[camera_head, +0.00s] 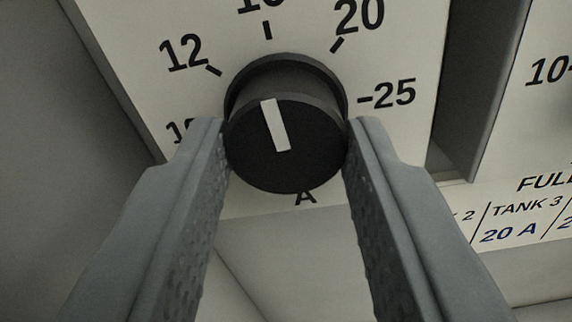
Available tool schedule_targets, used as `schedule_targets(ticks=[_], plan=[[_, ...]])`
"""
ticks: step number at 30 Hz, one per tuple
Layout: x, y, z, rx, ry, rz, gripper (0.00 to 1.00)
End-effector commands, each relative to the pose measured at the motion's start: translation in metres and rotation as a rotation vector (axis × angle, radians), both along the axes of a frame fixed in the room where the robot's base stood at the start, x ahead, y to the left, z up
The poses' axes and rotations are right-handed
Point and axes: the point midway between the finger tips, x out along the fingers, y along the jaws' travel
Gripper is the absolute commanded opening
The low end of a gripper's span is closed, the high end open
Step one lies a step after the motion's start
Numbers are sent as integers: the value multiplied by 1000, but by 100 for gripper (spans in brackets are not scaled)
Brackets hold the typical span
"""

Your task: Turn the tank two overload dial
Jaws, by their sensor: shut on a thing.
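The overload dial is a round black knob (300,160) with a white pointer mark on its face. It sits on a white scale plate (400,60) with black numbers; 12, 20 and 25 read clearly, others are partly cut off or hidden. The white mark tilts up and slightly left, roughly toward the tick at the top, between 12 and 20. My gripper (287,145) has one grey finger on each side of the knob and is shut on it. Which tank this dial belongs to does not show.
At the right is a second plate (530,110) with a "10" and, below, a printed strip (510,220) reading "TANK 3" and "20 A", with a "2" cut off beside it. A dark recess (468,100) separates the plates. A plain grey surface (60,140) lies at the left.

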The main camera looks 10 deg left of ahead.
Motion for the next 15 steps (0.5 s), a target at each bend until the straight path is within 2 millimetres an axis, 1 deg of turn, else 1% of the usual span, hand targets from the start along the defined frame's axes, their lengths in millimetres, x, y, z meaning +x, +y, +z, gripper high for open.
schedule_targets(ticks=[4, 13, 14, 15], plan=[[0, 0, 0, 56, -2, 0, 11], [0, 0, 0, 65, -2, 0, 11], [0, 0, 0, 65, -2, 0, 35], [0, 0, 0, 65, -1, 0, 43]])
